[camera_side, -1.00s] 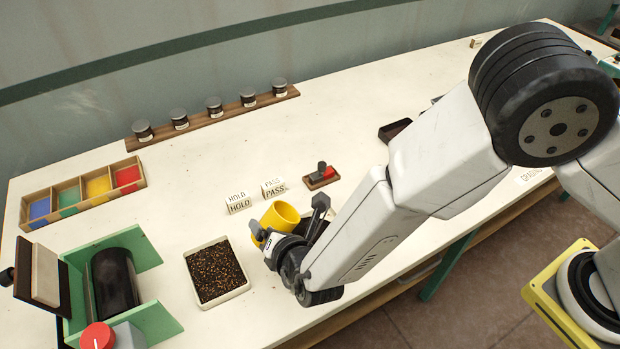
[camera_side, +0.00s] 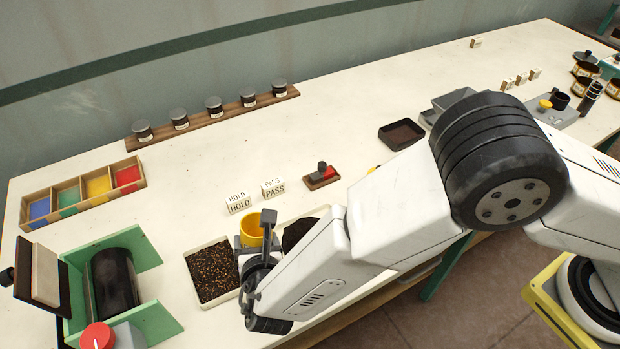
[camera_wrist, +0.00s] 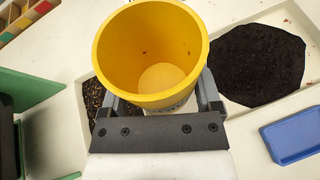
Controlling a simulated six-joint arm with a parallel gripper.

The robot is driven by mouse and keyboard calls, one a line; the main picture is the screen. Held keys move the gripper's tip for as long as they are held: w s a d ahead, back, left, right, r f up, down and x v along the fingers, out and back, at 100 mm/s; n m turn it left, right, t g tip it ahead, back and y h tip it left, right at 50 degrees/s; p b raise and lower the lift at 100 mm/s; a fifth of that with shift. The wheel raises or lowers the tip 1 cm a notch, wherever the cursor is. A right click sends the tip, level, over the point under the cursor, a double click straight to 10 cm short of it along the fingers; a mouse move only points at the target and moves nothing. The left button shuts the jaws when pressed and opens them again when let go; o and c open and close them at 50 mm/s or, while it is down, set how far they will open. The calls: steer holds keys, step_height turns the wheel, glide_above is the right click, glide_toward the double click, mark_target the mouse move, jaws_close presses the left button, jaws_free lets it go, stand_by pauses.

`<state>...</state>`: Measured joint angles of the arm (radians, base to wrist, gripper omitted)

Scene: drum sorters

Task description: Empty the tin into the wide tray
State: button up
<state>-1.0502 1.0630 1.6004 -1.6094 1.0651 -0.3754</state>
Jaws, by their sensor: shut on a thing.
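My gripper (camera_side: 255,235) is shut on the yellow tin (camera_side: 251,228) and holds it roughly upright. In the wrist view the tin (camera_wrist: 152,50) is between the two fingers, mouth toward the camera; its inside is bare except for a few dark specks. A pale tray (camera_wrist: 275,98) with a broad dark heap (camera_wrist: 255,62) lies to the right of the tin. In the side view that dark heap (camera_side: 298,232) is partly hidden behind my arm. A second pale tray (camera_side: 200,304) with brown speckled grains (camera_side: 212,270) is left of my gripper.
A green stand with a dark drum (camera_side: 113,283) is at the left. HOLD (camera_side: 238,203) and PASS (camera_side: 273,188) blocks and a red-black stamp (camera_side: 321,177) stand behind the trays. A blue dish (camera_wrist: 294,134) lies right in the wrist view. The table's back middle is clear.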

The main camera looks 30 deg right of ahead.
mark_target(250, 239)
steer(key=shift+a+n+h, duration=0.4)
steer(key=shift+n, duration=0.2)
steer(key=shift+r, duration=0.1)
steer(key=shift+r, duration=1.95)
steer(key=shift+d, duration=0.1)
